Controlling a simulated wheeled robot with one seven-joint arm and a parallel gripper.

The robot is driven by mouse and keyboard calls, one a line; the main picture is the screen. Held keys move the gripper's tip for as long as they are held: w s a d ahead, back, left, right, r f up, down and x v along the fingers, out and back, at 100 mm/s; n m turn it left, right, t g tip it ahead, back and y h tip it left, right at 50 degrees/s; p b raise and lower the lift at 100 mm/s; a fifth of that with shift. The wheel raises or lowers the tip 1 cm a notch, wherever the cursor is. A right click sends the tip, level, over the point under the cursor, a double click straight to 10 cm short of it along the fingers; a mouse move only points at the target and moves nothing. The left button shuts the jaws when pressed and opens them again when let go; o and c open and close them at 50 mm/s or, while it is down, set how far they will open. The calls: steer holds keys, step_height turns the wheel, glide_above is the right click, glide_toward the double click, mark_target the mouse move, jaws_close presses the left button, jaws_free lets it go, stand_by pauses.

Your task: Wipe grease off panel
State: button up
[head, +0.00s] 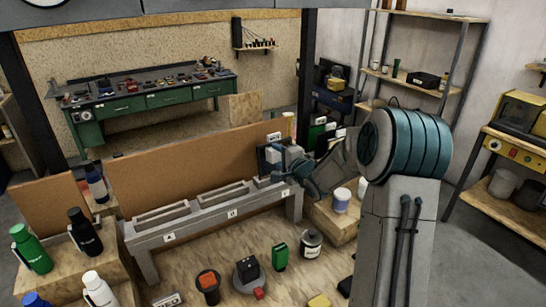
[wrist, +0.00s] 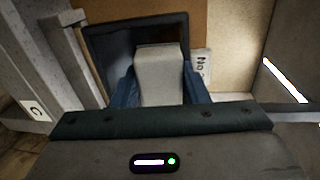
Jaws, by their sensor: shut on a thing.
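My gripper (head: 284,172) is at the right end of the low grey bench. In the wrist view its blue fingers (wrist: 161,84) are shut on a pale grey block (wrist: 160,78), one finger on each side. The block is in front of a dark-framed panel (wrist: 98,42), which stands upright against the brown board. I cannot tell whether the block touches the panel. The panel (head: 264,158) also shows in the head view, partly behind my gripper. The block covers much of the panel's face, and no grease can be made out.
The grey bench (head: 213,218) has several shallow slots and letter labels. A brown board (head: 190,165) stands behind it. Bottles, including a green one (head: 31,250), stand at left. A white-lidded can (head: 341,200) stands at right. Several small items lie on the front floor.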

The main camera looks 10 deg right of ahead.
steer(key=w+d, duration=0.2)
steer(key=d, duration=0.4)
steer(key=shift+d, duration=0.25)
stand_by(0.5)
steer(key=shift+v, duration=2.85)
steer(key=v, duration=0.3)
